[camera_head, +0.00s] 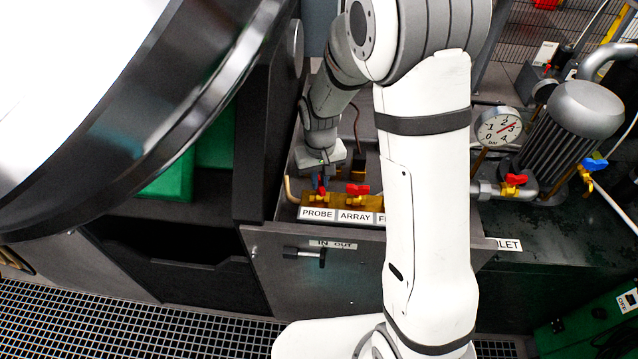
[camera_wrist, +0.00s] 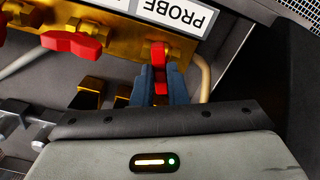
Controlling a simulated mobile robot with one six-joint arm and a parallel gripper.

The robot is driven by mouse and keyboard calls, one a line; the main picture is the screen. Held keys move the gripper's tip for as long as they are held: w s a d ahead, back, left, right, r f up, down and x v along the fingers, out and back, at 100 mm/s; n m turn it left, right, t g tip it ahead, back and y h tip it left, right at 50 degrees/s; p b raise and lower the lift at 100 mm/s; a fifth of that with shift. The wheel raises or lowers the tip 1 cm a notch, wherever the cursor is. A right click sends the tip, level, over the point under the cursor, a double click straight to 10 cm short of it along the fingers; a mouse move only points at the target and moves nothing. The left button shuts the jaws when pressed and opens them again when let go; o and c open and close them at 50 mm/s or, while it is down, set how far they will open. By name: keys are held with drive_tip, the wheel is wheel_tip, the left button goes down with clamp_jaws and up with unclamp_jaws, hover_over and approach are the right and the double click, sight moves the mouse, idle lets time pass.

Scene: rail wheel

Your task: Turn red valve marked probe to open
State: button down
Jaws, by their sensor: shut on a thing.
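The red probe valve handle (camera_head: 321,190) sits on the brass manifold above the PROBE label (camera_head: 317,214). In the wrist view the red handle (camera_wrist: 159,58) stands between the blue fingers of my gripper (camera_wrist: 160,82), beside the upside-down PROBE label (camera_wrist: 177,13). My gripper (camera_head: 320,180) is shut on this handle from above in the head view. The handle's long side runs toward my gripper in the wrist view, across the length of the manifold. The fingers hide part of it.
The red array valve handle (camera_head: 357,189) is close on the right, turned along the manifold; it also shows in the wrist view (camera_wrist: 72,44). My arm hides the manifold's right part. A pressure gauge (camera_head: 498,127) and a pump (camera_head: 570,125) stand farther right. A large dark-rimmed wheel (camera_head: 190,120) fills the left.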

drive_tip(key=n, duration=0.4)
drive_tip(key=shift+n+b, duration=0.3)
drive_tip(key=shift+b, duration=0.05)
drive_tip(key=shift+n, duration=0.9)
drive_tip(key=shift+n+b, duration=0.3)
drive_tip(key=shift+n, duration=1.1)
drive_tip(key=n, duration=0.4)
drive_tip(key=c, duration=1.3)
unclamp_jaws()
drive_tip(key=shift+r, duration=0.1)
